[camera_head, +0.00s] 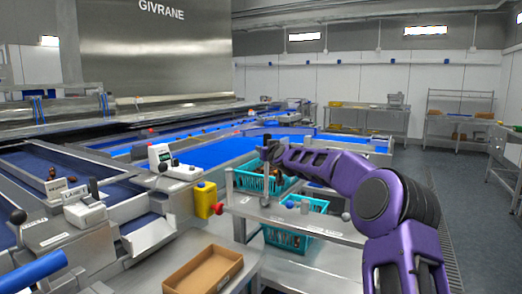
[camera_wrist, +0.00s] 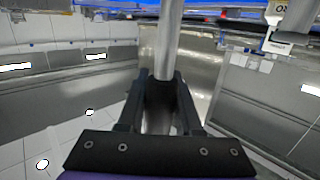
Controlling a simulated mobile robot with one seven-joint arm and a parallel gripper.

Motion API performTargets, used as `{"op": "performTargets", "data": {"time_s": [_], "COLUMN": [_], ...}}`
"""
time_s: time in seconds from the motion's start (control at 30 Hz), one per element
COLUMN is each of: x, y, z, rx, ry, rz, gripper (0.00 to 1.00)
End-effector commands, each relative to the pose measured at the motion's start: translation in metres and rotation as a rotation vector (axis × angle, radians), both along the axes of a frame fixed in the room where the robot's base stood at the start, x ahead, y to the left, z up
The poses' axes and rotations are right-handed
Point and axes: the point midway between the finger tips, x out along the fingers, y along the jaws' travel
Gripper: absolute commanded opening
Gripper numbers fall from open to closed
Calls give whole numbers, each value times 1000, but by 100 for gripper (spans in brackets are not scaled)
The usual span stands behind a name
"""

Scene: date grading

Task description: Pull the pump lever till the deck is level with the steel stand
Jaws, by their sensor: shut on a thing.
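My gripper (camera_wrist: 162,112) is shut on an upright steel bar (camera_wrist: 170,40), which I take to be the pump lever; it runs up between the fingers in the wrist view.
A brown open tray (camera_head: 203,270) lies at the front. Blue sorting belts (camera_head: 210,153) and a control box (camera_head: 159,157) fill the left. Grey floor (camera_head: 478,245) is open at the right.

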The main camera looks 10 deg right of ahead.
Motion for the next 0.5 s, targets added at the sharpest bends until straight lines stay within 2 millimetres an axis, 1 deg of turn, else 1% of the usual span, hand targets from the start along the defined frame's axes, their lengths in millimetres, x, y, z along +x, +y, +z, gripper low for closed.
{"op": "performTargets", "data": {"time_s": [0.03,0.23,0.5], "x": [-2,-8,-9], "y": [-1,-6,-5], "z": [-10,-6,-4], "rx": [16,58,60], "ry": [6,-29,-35], "rz": [7,10,12], "gripper": [0,0,0]}}
